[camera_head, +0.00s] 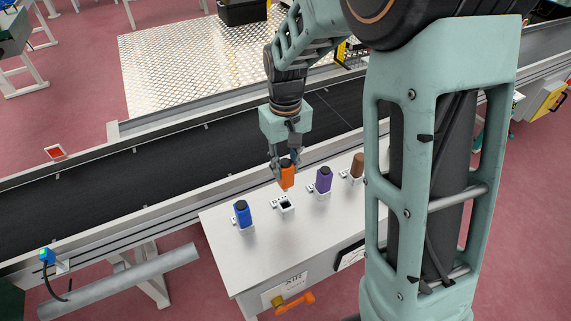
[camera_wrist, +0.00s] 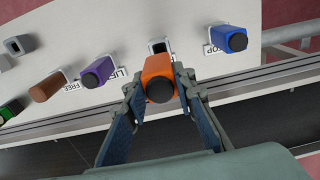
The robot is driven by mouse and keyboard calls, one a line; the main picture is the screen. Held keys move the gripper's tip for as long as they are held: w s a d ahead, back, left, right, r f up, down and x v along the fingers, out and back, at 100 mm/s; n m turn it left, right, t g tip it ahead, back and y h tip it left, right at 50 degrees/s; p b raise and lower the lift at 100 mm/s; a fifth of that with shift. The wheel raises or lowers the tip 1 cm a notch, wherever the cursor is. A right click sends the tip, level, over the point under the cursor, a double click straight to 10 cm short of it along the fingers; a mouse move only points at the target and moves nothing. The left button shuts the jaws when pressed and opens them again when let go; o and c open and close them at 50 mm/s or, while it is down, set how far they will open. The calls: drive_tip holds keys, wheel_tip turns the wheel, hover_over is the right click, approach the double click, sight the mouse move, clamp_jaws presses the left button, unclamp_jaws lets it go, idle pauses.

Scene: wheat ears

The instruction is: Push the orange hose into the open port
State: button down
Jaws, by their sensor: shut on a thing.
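The orange hose (camera_head: 287,176) is a short block-like piece with a black end. My gripper (camera_head: 283,165) is shut on it and holds it above the table. The orange hose also shows between the fingers in the wrist view (camera_wrist: 158,72). The open port (camera_head: 286,205) is a white square socket with a dark hole. It stands on the table just below the orange hose, and a gap shows between them. In the wrist view the open port (camera_wrist: 160,46) shows just beyond the orange hose, partly covered by it.
A blue hose (camera_head: 241,212) stands in a port left of the open one. A purple hose (camera_head: 323,180) and a brown hose (camera_head: 357,165) stand to the right. The white table (camera_head: 262,268) is bare in front. A dark conveyor (camera_head: 150,165) runs behind it.

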sight(285, 191)
drive_tip(key=shift+f+b, duration=1.65)
drive_tip(key=shift+f, duration=0.95)
drive_tip(key=shift+f, duration=0.1)
drive_tip(key=shift+f+b, duration=1.4)
drive_tip(key=shift+f, duration=0.5)
drive_tip(key=shift+f, duration=0.1)
drive_tip(key=c, duration=1.5)
unclamp_jaws()
drive_tip(key=shift+c, duration=0.2)
